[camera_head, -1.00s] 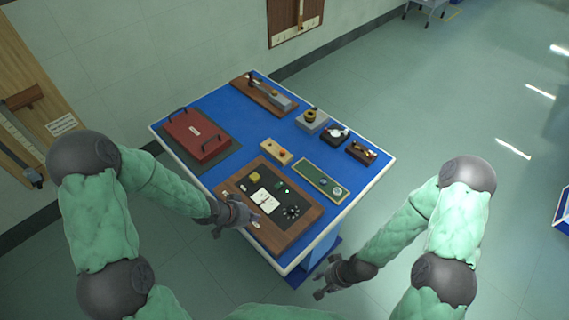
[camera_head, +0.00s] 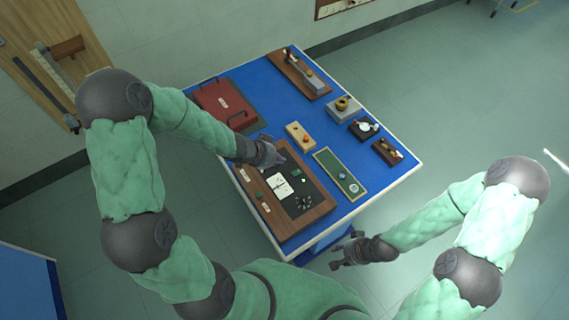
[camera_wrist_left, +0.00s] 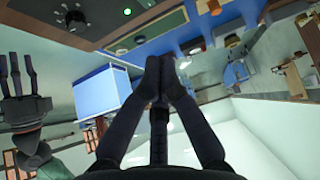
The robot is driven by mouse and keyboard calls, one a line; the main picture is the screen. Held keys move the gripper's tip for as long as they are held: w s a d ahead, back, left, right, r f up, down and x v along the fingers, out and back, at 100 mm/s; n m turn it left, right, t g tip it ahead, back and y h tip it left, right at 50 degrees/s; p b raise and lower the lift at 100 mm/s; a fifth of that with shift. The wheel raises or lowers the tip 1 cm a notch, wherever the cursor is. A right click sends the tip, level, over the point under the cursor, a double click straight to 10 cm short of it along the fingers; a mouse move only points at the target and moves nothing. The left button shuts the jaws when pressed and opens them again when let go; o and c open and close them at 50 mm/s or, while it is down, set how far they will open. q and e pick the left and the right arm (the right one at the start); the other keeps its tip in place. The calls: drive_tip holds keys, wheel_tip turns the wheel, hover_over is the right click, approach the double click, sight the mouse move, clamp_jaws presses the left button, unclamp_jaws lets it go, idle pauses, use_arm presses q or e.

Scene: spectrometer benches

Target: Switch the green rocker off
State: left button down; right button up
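The wooden-framed black panel (camera_head: 325,206) lies at the front of the blue table. A small green spot (camera_head: 297,174), which I cannot tell as rocker or lamp, shows near its right side. A green light (camera_wrist_left: 127,12) glows at the top of the left wrist view, beside a black dial (camera_wrist_left: 75,20). My left gripper (camera_head: 279,160) hangs over the panel's far edge, a little up and left of the green spot. Its fingers (camera_wrist_left: 160,66) are together with nothing between them. Contact cannot be told. My right gripper (camera_head: 337,258) is open and empty off the table's front edge.
A white card (camera_head: 280,185) and a round dial (camera_head: 304,202) sit on the panel. A red case (camera_head: 222,103), a wooden block with buttons (camera_head: 300,136) and a green board (camera_head: 340,174) stand close by. Floor is free to the right.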

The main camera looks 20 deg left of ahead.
use_arm(q)
drive_tip(key=b, duration=0.5)
hover_over(292, 172)
drive_tip(key=f, duration=0.7)
drive_tip(key=shift+s+f, duration=0.3)
drive_tip(key=shift+f, duration=0.1)
wheel_tip(292, 172, down, 2)
drive_tip(key=shift+s+a+f+b, duration=0.1)
drive_tip(key=shift+b, duration=0.4)
drive_tip(key=shift+s+a+f+b, duration=0.1)
drive_tip(key=shift+f+b, duration=0.25)
drive_tip(key=shift+f, duration=0.35)
drive_tip(key=b, duration=0.1)
drive_tip(key=f+t+b, duration=0.1)
drive_tip(key=b, duration=0.1)
drive_tip(key=shift+s+a+f+h, duration=0.15)
drive_tip(key=shift+s+f+h, duration=0.1)
drive_tip(key=shift+h, duration=0.05)
drive_tip(key=shift+a+f+b, duration=0.1)
drive_tip(key=shift+b, duration=0.25)
drive_tip(key=shift+r+p, duration=0.3)
